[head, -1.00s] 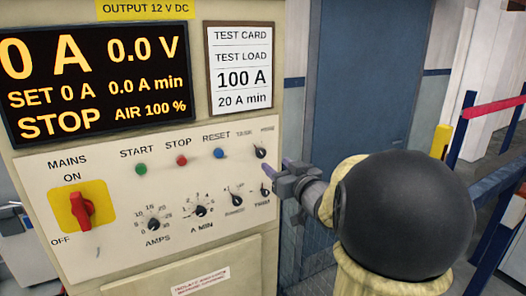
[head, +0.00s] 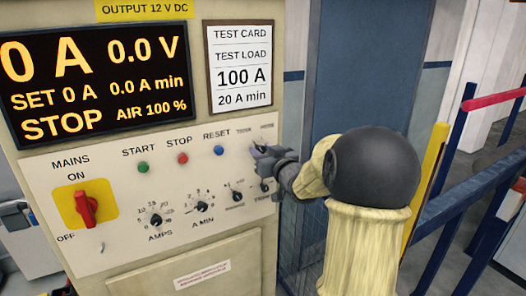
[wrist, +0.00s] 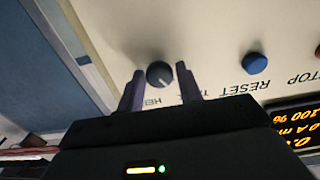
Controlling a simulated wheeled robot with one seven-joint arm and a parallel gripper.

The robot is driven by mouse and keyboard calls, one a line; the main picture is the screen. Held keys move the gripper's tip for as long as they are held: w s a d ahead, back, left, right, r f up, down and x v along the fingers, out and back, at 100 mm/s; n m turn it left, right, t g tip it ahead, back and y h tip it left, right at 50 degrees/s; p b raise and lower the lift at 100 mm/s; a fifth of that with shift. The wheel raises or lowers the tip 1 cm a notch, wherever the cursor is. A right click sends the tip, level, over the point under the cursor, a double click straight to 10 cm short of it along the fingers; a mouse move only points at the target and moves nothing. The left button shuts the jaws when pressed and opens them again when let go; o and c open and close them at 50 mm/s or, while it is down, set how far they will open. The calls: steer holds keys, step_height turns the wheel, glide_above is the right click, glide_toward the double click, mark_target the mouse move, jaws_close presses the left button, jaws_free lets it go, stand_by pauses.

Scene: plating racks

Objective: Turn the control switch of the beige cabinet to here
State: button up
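The control switch (wrist: 159,74) is a small dark round knob with a pale pointer mark, at the upper right of the beige cabinet's (head: 235,262) white panel. Parts of its labels show upside down in the wrist view. My gripper (head: 260,152) is at this knob in the head view and mostly hides it. In the wrist view my gripper (wrist: 159,72) is open, with one finger on each side of the knob. Small gaps seem to show between fingers and knob; I cannot tell whether either touches.
The blue RESET button (head: 219,151) is just left of the gripper. Two small knobs (head: 237,196) (head: 265,185) are below it. The red mains switch (head: 84,208) is at the far left of the panel. Blue rails (head: 465,205) stand at the right.

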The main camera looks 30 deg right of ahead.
steer(key=c, duration=0.5)
steer(key=shift+c, duration=0.2)
